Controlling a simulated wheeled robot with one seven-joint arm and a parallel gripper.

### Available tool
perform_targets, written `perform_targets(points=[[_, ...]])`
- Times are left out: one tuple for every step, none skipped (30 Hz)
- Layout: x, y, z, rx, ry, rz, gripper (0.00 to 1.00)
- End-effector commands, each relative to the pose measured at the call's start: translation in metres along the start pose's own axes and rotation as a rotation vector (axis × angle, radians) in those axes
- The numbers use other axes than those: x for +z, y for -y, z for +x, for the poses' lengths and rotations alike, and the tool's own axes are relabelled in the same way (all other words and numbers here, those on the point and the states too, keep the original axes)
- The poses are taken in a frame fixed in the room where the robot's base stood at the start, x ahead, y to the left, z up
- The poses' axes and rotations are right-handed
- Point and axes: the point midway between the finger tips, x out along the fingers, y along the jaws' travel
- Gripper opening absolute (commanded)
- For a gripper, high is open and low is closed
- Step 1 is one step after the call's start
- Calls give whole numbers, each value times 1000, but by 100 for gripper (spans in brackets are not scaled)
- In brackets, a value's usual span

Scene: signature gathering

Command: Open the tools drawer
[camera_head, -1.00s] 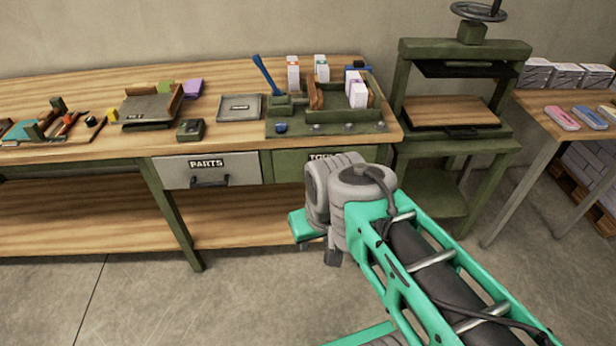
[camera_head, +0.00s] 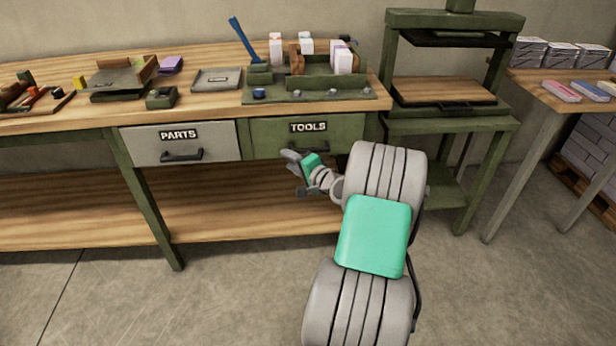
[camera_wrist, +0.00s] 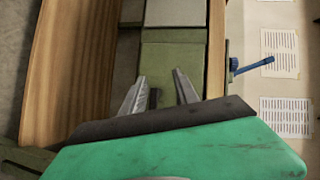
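The tools drawer (camera_head: 340,136) is a green front labelled TOOLS under the workbench top, and it looks shut. Its dark handle (camera_head: 318,148) sits below the label, partly hidden by my gripper. My gripper (camera_head: 294,173) is just below and in front of the handle in the head view. In the wrist view my gripper (camera_wrist: 158,84) shows two grey fingers spread apart over the green drawer front (camera_wrist: 174,64). A small dark piece (camera_wrist: 154,98), probably the handle, shows between the fingers; I cannot tell whether they touch it.
The grey parts drawer (camera_head: 215,141) is shut, to the left. The bench top (camera_head: 215,107) holds trays, boxes and a green fixture with a blue lever (camera_head: 242,38). A green press (camera_head: 455,20) stands to the right. The floor in front is clear.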

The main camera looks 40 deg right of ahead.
Motion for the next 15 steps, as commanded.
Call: perform_targets(points=[[-29,-36,-10,-55,-81,92,36],[-44,-43,-16,-87,-119,135,36],[-59,-49,-24,-122,-158,179,36],[-66,-52,-29,-141,-179,202,36],[-72,-53,-32,-154,-193,217,36],[-76,-53,-32,-165,-203,230,36],[-78,-52,-31,-170,-206,234,36],[-79,-51,-28,-171,-207,234,36],[-80,-50,-22,-170,-204,233,36],[-80,-49,-17,-170,-203,233,36],[-82,-48,-11,-170,-203,230,36],[-83,-46,-3,-170,-203,231,36],[-85,-46,3,-168,-203,230,36],[-86,-45,9,-169,-203,230,36],[-88,-44,16,-168,-204,230,36]])
